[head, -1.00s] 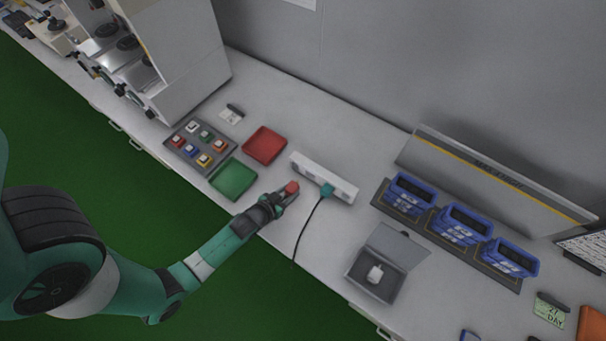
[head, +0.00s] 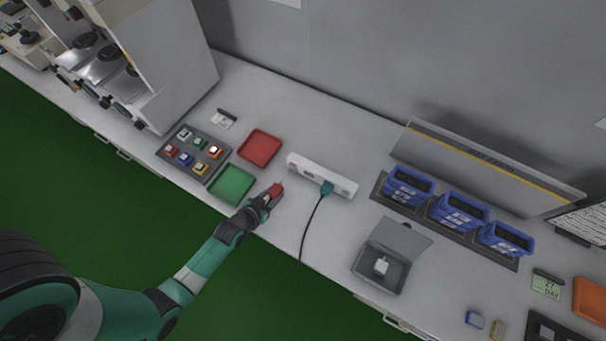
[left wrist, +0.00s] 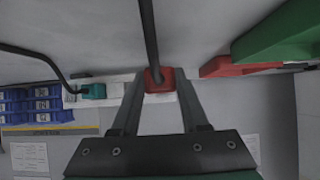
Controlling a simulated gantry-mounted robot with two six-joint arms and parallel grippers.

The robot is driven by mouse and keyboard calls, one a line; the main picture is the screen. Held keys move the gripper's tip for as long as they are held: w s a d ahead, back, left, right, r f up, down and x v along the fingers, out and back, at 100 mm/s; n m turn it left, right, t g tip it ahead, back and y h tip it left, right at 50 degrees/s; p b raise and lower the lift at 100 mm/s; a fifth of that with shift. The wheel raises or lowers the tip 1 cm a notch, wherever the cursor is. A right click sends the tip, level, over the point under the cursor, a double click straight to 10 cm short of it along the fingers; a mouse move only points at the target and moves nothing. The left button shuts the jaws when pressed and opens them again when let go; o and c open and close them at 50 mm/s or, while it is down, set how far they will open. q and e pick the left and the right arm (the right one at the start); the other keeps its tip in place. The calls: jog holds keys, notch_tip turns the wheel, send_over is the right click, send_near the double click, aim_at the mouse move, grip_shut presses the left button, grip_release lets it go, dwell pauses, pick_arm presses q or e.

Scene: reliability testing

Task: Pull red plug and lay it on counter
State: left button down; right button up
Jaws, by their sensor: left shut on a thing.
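The red plug (head: 277,188) is between the fingertips of my left gripper (head: 271,194), which is shut on it. In the head view it is apart from the white power strip (head: 305,166), to the left of it. In the left wrist view the red plug (left wrist: 159,79) sits between the two fingers with a dark cable running from it, and the power strip (left wrist: 120,89) is behind it. A teal plug (head: 326,188) with a black cord is still in the strip. My right gripper is not in view.
A green tray (head: 232,184) and a red tray (head: 260,148) lie left of the strip. A grey open box (head: 383,268) and blue bins (head: 409,187) stand to the right. Bare counter (head: 290,218) lies in front of the strip.

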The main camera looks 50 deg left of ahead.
pick_arm(q)
jog(key=shift+f+b, duration=1.25)
jog(key=shift+f, duration=0.15)
jog(key=shift+c, duration=1.7)
grip_release()
jog(key=p+v, duration=0.3)
jog(key=v, duration=0.7)
jog(key=shift+s+d+r+p, duration=0.1)
jog(key=shift+r+p, duration=0.15)
jog(key=shift+p, duration=0.15)
jog(key=shift+s+d+r, duration=0.2)
jog(key=shift+s+r, duration=0.1)
jog(key=shift+s, duration=0.15)
